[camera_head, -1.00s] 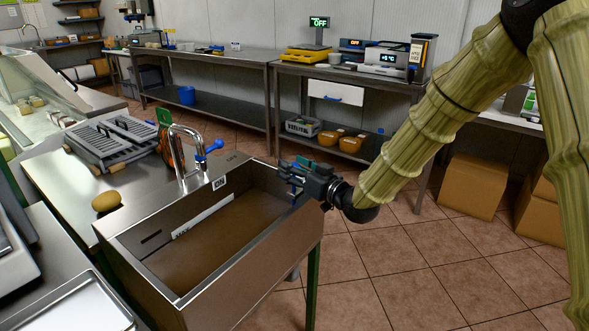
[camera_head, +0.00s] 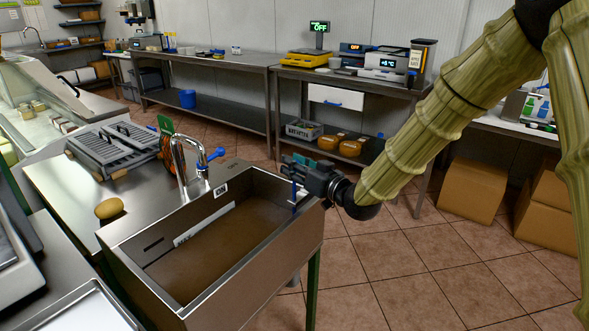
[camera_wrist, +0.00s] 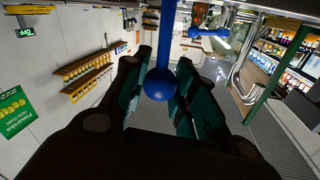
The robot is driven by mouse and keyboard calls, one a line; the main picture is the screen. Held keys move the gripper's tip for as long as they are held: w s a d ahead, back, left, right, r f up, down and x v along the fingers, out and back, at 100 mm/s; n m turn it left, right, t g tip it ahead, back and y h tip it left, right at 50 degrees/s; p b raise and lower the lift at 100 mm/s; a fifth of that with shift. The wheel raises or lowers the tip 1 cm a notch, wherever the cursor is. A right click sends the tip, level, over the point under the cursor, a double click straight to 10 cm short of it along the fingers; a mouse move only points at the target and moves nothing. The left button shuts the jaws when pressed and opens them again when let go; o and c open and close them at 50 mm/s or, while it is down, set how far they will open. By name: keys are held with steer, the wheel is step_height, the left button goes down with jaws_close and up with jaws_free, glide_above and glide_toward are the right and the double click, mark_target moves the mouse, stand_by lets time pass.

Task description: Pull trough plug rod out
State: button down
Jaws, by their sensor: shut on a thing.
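The trough (camera_head: 255,270) is a deep steel sink basin with brownish liquid in it. The plug rod (camera_head: 293,191) is a thin blue upright rod at its far right corner. In the wrist view, the rod's blue ball end (camera_wrist: 160,84) sits between the dark green finger pads. My gripper (camera_head: 292,165) reaches in from the right, just above the trough rim, and is shut on the rod. In the wrist view the gripper (camera_wrist: 161,72) has a finger on each side of the rod. The rod's lower end and the plug are hidden.
A curved tap (camera_head: 180,150) with a blue lever stands behind the trough. Brown boxes (camera_head: 472,188) stand at right. The tiled floor in front is clear.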

steer(key=shift+w+r, duration=0.1)
steer(key=shift+r, duration=0.2)
steer(key=c, duration=1.1)
jaws_free()
steer(key=shift+d, duration=0.1)
steer(key=shift+f, duration=0.1)
steer(key=v, duration=1.2)
